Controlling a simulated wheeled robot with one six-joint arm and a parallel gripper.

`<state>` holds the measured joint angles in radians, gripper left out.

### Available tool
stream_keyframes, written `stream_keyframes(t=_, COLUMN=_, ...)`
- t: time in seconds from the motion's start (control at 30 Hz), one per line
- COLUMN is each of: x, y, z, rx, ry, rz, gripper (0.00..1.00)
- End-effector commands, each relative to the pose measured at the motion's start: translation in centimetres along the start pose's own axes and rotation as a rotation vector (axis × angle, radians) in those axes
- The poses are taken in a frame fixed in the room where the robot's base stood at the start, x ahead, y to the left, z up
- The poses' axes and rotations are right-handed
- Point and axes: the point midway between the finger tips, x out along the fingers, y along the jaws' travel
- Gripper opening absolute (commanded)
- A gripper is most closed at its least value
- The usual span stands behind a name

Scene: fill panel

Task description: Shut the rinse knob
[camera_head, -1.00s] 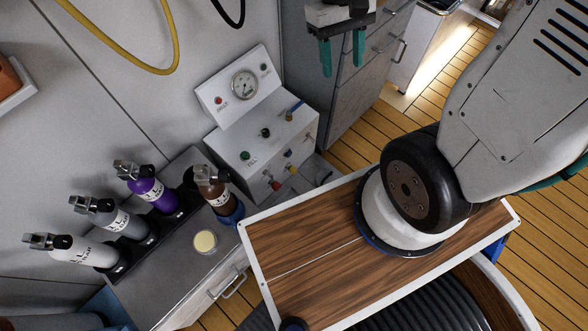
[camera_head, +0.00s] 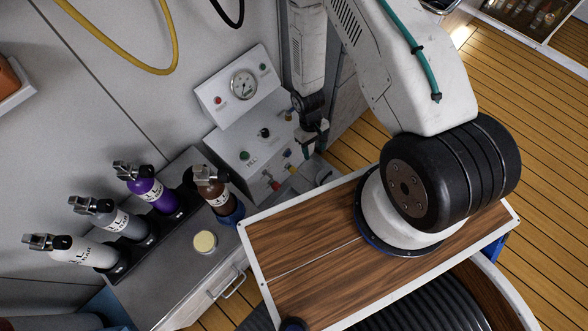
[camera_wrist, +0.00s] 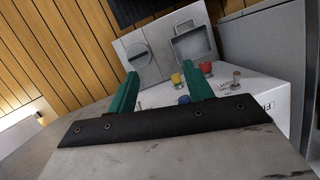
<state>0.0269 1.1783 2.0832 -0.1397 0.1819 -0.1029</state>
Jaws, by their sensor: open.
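The white fill panel (camera_head: 238,140) stands on the left-hand side bench, with coloured knobs on its sloped face. No rinse label is readable, so I cannot tell which knob it names. My gripper (camera_head: 314,148) is at the panel's right side, fingers open and empty. In the wrist view the teal fingers (camera_wrist: 160,70) reach toward the knobs, the right finger partly covering that area.
A grey round dial (camera_wrist: 139,54) and a square-framed fitting (camera_wrist: 192,43) lie beyond the knobs. A grey cabinet (camera_head: 342,105) is close behind my arm.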

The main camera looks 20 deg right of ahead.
Motion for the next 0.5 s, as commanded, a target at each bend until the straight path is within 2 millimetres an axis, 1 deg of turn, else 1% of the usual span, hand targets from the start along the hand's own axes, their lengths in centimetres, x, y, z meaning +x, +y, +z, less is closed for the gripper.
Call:
stream_keyframes(t=0.03, x=3.1, y=-0.2, z=0.1, rx=-0.013, ry=0.012, rz=-0.005, gripper=0.51)
stream_keyframes(t=0.07, x=4.7, y=-0.4, z=0.0, rx=-0.022, ry=0.028, rz=-0.006, gripper=0.51)
stream_keyframes(t=0.1, x=6.9, y=-0.5, z=-0.2, rx=-0.035, ry=0.054, rz=-0.008, gripper=0.51)
stream_keyframes(t=0.17, x=10.0, y=-0.8, z=-0.4, rx=-0.055, ry=0.098, rz=-0.011, gripper=0.51)
stream_keyframes(t=0.2, x=12.0, y=-1.1, z=-0.6, rx=-0.067, ry=0.133, rz=-0.013, gripper=0.51)
stream_keyframes(t=0.3, x=16.4, y=-1.7, z=-1.6, rx=-0.102, ry=0.248, rz=-0.012, gripper=0.51)
stream_keyframes(t=0.37, x=18.1, y=-1.9, z=-3.0, rx=-0.125, ry=0.346, rz=-0.006, gripper=0.51)
stream_keyframes(t=0.4, x=18.5, y=-2.0, z=-4.2, rx=-0.139, ry=0.412, rz=0.0, gripper=0.51)
stream_keyframes(t=0.5, x=17.9, y=-1.9, z=-7.1, rx=-0.165, ry=0.555, rz=0.017, gripper=0.51)
